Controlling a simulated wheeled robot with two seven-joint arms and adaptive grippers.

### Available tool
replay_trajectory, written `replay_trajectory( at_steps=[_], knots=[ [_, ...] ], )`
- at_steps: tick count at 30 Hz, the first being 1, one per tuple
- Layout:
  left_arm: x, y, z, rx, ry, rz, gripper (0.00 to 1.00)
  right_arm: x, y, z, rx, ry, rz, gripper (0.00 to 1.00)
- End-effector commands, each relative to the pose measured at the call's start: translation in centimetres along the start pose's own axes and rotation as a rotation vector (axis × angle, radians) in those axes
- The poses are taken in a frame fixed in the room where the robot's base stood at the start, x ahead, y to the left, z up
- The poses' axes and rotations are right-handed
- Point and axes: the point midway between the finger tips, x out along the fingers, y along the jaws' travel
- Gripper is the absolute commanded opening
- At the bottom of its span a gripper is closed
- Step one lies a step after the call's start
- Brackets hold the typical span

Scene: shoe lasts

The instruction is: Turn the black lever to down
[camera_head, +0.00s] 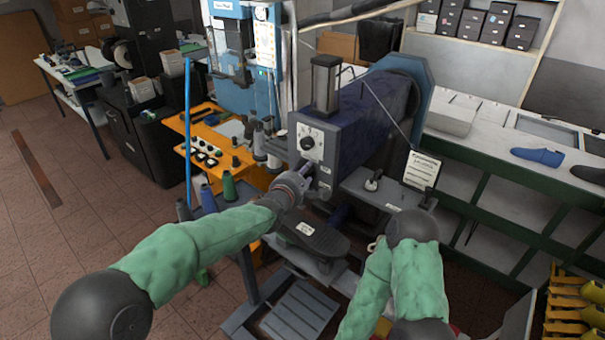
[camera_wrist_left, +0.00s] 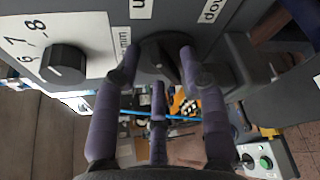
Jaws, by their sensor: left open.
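The black lever (camera_wrist_left: 166,57) is in the left wrist view, on a grey panel between labels partly reading "u" and "dow". Its dark round base and a raised ridge show; the fingers hide part of it and I cannot tell its exact angle. My left gripper (camera_wrist_left: 160,68) is open, with purple-grey fingers on either side of the lever; contact is unclear. In the head view, my left gripper (camera_head: 302,178) is at the front of the blue machine (camera_head: 355,115), and the lever is hidden there.
A black dial knob (camera_wrist_left: 64,64) with a numbered white scale sits left of the lever. A control box (camera_wrist_left: 265,160) with a green button is at lower right in the wrist view.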

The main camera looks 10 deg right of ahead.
Motion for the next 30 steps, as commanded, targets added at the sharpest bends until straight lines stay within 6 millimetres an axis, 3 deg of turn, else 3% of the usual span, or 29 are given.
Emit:
replay_trajectory(
  at_steps=[2, 6, 7, 16, 30],
  knots=[
    [0.0, 0.0, 0.0, 0.000, 0.000, 0.000, 0.42, 0.0, 0.0, 0.0, 0.000, 0.000, 0.000, 0.29],
    [0.0, 0.0, 0.0, 0.000, 0.000, 0.000, 0.03, 0.0, 0.0, 0.0, 0.000, 0.000, 0.000, 0.29],
    [0.0, 0.0, 0.0, 0.000, 0.000, 0.000, 0.00, 0.0, 0.0, 0.0, 0.000, 0.000, 0.000, 0.29],
    [0.0, -0.3, -0.1, 0.033, -0.002, 0.013, 0.00, 0.7, 0.2, 0.0, 0.000, 0.000, 0.000, 0.29],
    [0.0, -1.1, -0.1, 0.309, -0.002, 0.127, 0.00, 5.3, 1.9, -0.2, 0.000, 0.000, 0.000, 0.29]
  ],
)
